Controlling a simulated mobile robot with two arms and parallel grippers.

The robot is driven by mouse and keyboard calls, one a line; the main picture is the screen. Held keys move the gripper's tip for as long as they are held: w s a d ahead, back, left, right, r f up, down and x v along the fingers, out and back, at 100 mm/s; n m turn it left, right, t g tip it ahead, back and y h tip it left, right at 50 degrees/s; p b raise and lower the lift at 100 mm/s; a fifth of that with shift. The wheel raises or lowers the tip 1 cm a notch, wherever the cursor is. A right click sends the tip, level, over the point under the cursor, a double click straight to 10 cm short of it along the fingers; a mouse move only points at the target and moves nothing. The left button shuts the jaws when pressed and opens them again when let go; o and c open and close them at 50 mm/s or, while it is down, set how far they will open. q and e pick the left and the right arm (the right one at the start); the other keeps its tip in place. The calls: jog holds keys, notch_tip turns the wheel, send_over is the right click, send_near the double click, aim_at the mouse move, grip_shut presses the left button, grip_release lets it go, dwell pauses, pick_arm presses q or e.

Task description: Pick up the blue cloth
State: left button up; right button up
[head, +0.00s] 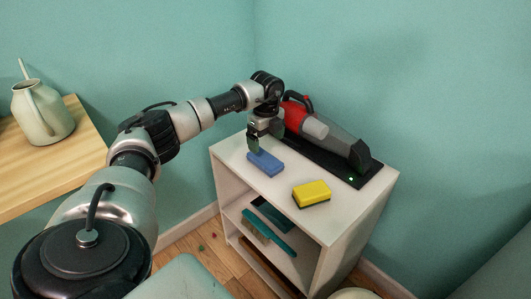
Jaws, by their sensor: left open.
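The blue cloth (266,163) looks like a small folded rectangular block. It lies flat on the white top of a small shelf unit, near its left side. My left gripper (254,148) reaches in from the left and points down just above the far left end of the blue cloth. Its jaws are open and nothing shows between them. Whether the fingertips touch the cloth cannot be told from this view. My right gripper is not in view.
A yellow sponge (312,193) lies right of the cloth. A red and grey handheld vacuum (322,132) rests on a black base behind. The shelf unit (343,223) holds teal brushes (270,233) below. A watering can (42,112) stands on a wooden table (70,157) at left.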

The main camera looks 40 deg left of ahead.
aim_at(266, 158)
pick_arm(q)
notch_tip(266, 158, down, 3)
jog(key=shift+r, duration=0.2)
jog(key=shift+w+a+f+b, duration=0.15)
jog(key=shift+f+b, duration=0.2)
jog(key=shift+f, duration=0.35)
notch_tip(266, 158, down, 3)
jog(key=shift+a+f+b, duration=0.1)
jog(key=shift+f+b, duration=0.1)
jog(key=shift+b, duration=0.35)
jog(key=shift+f, duration=0.45)
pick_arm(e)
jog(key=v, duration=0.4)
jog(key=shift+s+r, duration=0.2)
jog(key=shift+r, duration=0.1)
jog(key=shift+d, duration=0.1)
pick_arm(q)
jog(key=shift+r, duration=0.1)
jog(key=c, duration=1)
jog(key=shift+w+r, duration=0.1)
